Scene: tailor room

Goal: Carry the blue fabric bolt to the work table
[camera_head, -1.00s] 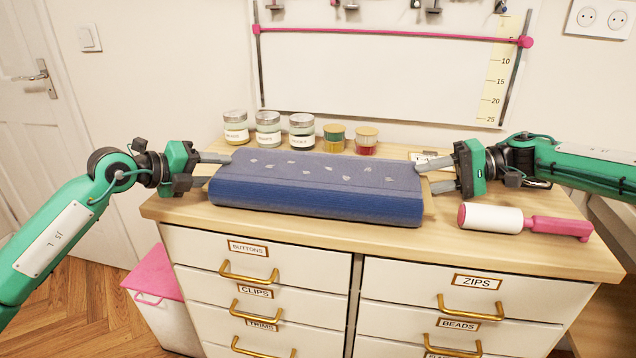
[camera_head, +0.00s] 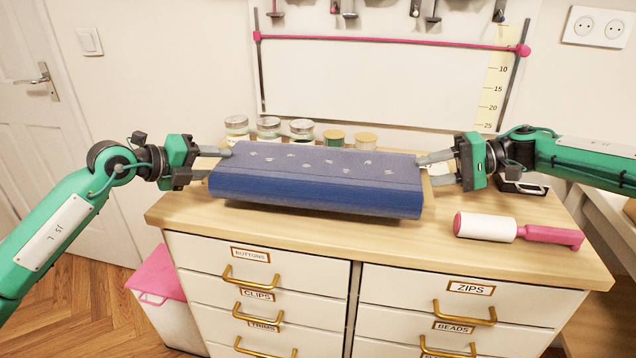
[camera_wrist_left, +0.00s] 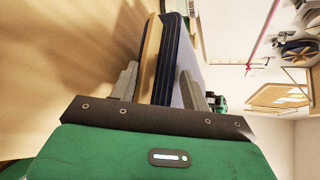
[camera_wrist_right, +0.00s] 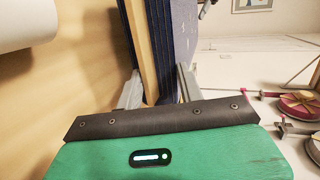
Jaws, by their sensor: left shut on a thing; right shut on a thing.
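The blue fabric bolt (camera_head: 310,190) is a wide, flat roll with small pale marks on top. It is held level, a little above the drawer cabinet's wooden top (camera_head: 340,238). My left gripper (camera_head: 222,162) is shut on its left end, and my right gripper (camera_head: 436,170) is shut on its right end. In the left wrist view the bolt's end (camera_wrist_left: 172,60) and a pale wooden core edge sit between the fingers. The right wrist view shows the bolt (camera_wrist_right: 165,50) between the fingers in the same way. I cannot make out the work table for certain.
Several jars (camera_head: 268,128) and spools (camera_head: 364,141) stand behind the bolt, partly hidden by it. A lint roller with a pink handle (camera_head: 548,236) lies at the front right. A pink-lidded bin (camera_head: 158,278) stands left of the cabinet. A wall board (camera_head: 380,80) is behind.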

